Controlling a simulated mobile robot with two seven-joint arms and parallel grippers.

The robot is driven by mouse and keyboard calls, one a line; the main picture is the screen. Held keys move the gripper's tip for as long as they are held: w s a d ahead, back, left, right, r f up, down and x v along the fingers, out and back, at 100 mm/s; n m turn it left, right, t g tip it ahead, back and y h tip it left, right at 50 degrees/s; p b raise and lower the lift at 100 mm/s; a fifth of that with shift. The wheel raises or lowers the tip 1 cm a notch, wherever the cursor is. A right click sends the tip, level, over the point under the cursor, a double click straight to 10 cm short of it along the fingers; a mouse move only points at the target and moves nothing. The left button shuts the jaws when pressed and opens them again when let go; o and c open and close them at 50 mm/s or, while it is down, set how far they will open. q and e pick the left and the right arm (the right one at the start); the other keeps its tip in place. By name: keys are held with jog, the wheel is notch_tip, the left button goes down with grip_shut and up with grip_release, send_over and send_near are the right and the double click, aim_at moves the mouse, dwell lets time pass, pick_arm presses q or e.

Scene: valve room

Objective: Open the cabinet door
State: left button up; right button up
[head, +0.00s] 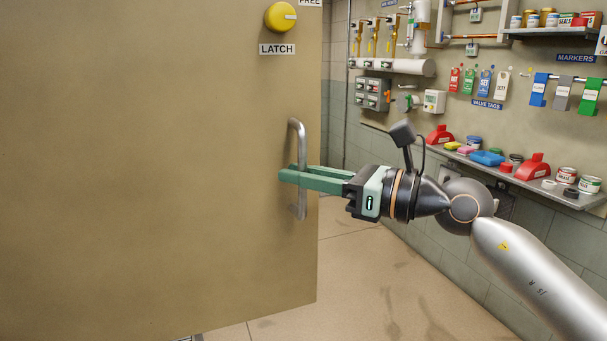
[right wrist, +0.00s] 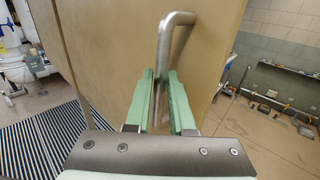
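The tan cabinet door (head: 150,170) fills the left of the head view. An upright grey bar handle (head: 301,205) is mounted near its right edge; the handle also shows in the right wrist view (right wrist: 169,45). The green fingers of my right gripper (head: 290,175) lie on either side of the handle and appear closed on it, partly covering its middle. A round yellow knob (head: 281,16) sits above, over a LATCH label (head: 277,49); a FREE label is partly cut off at the top. How far the door stands open cannot be told. My left gripper is out of view.
Bare floor (head: 370,270) lies right of the door. A wall shelf (head: 540,186) with cans and red items runs along the right wall, behind my right arm. Valve tags and pipes hang above. A striped floor area (right wrist: 45,145) shows in the right wrist view.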

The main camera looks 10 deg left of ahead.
jog(key=shift+o, duration=0.4)
jog(key=shift+d, duration=0.1)
jog(key=b+v, duration=0.3)
jog(key=v, duration=0.9)
jog(key=shift+d, duration=0.15)
